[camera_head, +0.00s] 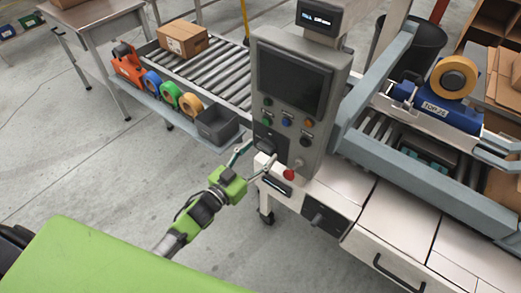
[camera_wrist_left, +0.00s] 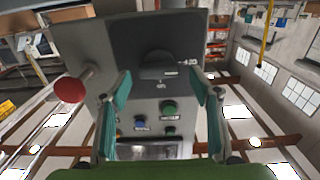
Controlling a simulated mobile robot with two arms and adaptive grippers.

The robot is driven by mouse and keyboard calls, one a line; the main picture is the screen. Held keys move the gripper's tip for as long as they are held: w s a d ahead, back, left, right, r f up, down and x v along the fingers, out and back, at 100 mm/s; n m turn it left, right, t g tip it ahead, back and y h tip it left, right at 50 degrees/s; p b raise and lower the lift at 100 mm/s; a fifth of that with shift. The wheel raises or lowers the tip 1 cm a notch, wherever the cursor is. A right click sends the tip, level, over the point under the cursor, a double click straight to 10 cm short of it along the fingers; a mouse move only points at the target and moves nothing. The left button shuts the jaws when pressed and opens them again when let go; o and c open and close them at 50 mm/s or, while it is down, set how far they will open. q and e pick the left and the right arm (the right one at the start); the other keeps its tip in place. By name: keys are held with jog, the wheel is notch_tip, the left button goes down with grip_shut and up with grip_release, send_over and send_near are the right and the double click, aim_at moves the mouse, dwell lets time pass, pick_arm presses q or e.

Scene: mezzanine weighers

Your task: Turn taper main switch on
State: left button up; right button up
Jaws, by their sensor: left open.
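The taper's control panel (camera_head: 297,95) stands in the middle of the head view, with a dark screen and several coloured buttons. Its main switch, a black rotary knob (camera_head: 266,146) on a dark plate, is at the panel's lower left. The wrist view shows the panel upside down, with the knob (camera_wrist_left: 160,66) near the top, its handle lying crosswise. Small labels beside it are hard to read. My left gripper (camera_head: 259,156) is open, its teal fingers (camera_wrist_left: 161,95) spread on either side of the knob, seemingly short of touching it. My right gripper is out of view.
A red mushroom button (camera_head: 289,174) sticks out close to my left gripper; it also shows in the wrist view (camera_wrist_left: 69,90). A grey bin (camera_head: 217,125) and tape rolls (camera_head: 171,93) are to the left. A roller conveyor (camera_head: 205,65) carries a carton (camera_head: 183,40).

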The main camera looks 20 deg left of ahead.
pick_arm(q)
jog(key=shift+w+d, duration=0.25)
jog(key=shift+w, duration=0.2)
jog(key=c, duration=1.1)
